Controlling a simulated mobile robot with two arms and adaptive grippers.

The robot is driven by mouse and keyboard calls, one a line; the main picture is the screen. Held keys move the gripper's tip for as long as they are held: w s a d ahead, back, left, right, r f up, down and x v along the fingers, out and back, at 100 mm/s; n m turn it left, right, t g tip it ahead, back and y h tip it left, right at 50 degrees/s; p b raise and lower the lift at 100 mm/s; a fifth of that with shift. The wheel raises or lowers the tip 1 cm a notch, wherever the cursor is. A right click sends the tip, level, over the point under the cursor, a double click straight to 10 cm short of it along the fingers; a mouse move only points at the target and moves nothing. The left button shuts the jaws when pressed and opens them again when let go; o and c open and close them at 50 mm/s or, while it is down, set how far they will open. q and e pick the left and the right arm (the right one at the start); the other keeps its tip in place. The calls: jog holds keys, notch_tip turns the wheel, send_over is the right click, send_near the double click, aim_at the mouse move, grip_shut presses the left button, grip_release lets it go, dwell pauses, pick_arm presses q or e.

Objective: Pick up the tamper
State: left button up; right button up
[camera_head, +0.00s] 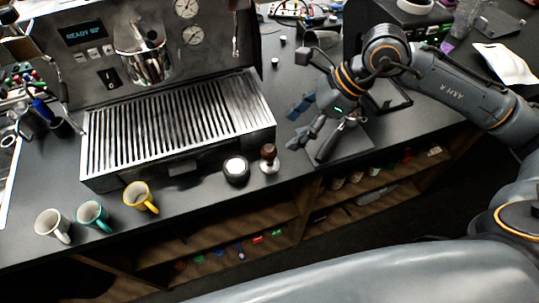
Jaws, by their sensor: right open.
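The tamper (269,155) stands upright on the dark counter, just right of the espresso machine's front corner. It has a brown knob handle and a shiny metal base. My right gripper (296,123) is open and empty. It is above and to the right of the tamper, apart from it, with its fingers pointing left. My left gripper is not in view.
A round dark container with a bright top (235,169) stands close left of the tamper. The espresso machine's drip tray (180,128) is behind it. A black-handled tool (328,150) lies right, below my right gripper. White, teal and yellow mugs (140,197) stand front left.

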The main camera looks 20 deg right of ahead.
aim_at(274, 148)
jog(key=shift+h, duration=0.3)
jog(key=p+x, duration=0.1)
jog(key=x, duration=0.4)
jog(key=d+p+x, duration=0.1)
jog(key=x, duration=0.2)
jog(key=shift+w+f+p, duration=0.2)
jog(key=shift+f+p, duration=0.1)
jog(key=shift+f, duration=0.05)
jog(key=shift+w+a+f+p, duration=0.1)
jog(key=shift+a+f+p, duration=0.1)
jog(key=shift+p, duration=0.2)
jog(key=p+x, duration=0.2)
jog(key=x, duration=0.1)
jog(key=shift+w+f, duration=0.2)
jog(key=shift+w, duration=0.15)
jog(key=shift+w+a+f, duration=0.1)
jog(key=shift+a+f, duration=0.15)
jog(key=shift+f, duration=0.25)
grip_shut()
